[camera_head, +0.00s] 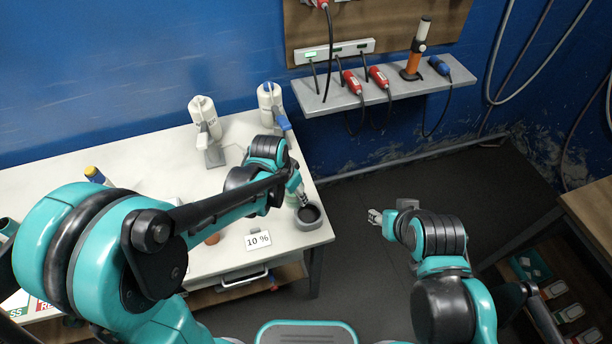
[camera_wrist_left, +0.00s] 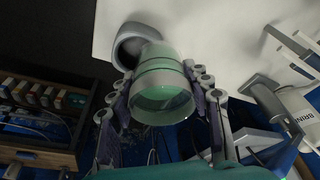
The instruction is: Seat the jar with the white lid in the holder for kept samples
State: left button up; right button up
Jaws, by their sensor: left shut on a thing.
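My left gripper (camera_head: 299,192) is at the table's right end, just behind a grey round holder (camera_head: 308,216) with a dark opening. In the left wrist view, my left gripper (camera_wrist_left: 160,78) is shut on a clear, green-tinted jar (camera_wrist_left: 162,96), with fingers on both sides. A white lid cannot be made out. The jar's far end overlaps the grey holder (camera_wrist_left: 127,43) in that view; I cannot tell whether they touch. In the head view the jar is mostly hidden by the gripper. My right gripper (camera_head: 376,216) is off the table to the right, too small to read.
A "10 %" card (camera_head: 258,240) stands on the white table (camera_head: 150,155), left of the holder. Two white bottles (camera_head: 203,112) (camera_head: 268,98) stand at the back. A wall shelf (camera_head: 345,98) holds red plugs. Dark floor lies open right of the table.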

pick_arm(q)
jog(key=d, duration=0.1)
jog(key=d+r+m, duration=0.1)
jog(key=d, duration=0.1)
jog(key=d+m+p, duration=0.1)
jog(key=shift+s+d+r, duration=0.2)
jog(key=shift+s+r, duration=0.1)
jog(key=shift+s, duration=0.05)
pick_arm(e)
notch_tip(320, 180, up, 2)
jog(key=shift+w+a+r, duration=0.1)
jog(key=shift+w+r, duration=0.05)
jog(key=shift+r, duration=0.1)
jog(key=shift+f, duration=0.15)
pick_arm(q)
notch_tip(320, 180, down, 6)
jog(key=b, duration=0.5)
jog(key=shift+r, duration=0.2)
pick_arm(e)
notch_tip(320, 180, down, 5)
jog(key=shift+r, duration=0.1)
pick_arm(q)
jog(key=shift+a, duration=0.1)
pick_arm(e)
jog(key=shift+f, duration=0.25)
pick_arm(q)
jog(key=shift+f+b, duration=1.55)
jog(key=shift+b, duration=0.25)
pick_arm(e)
jog(key=shift+f, duration=1.6)
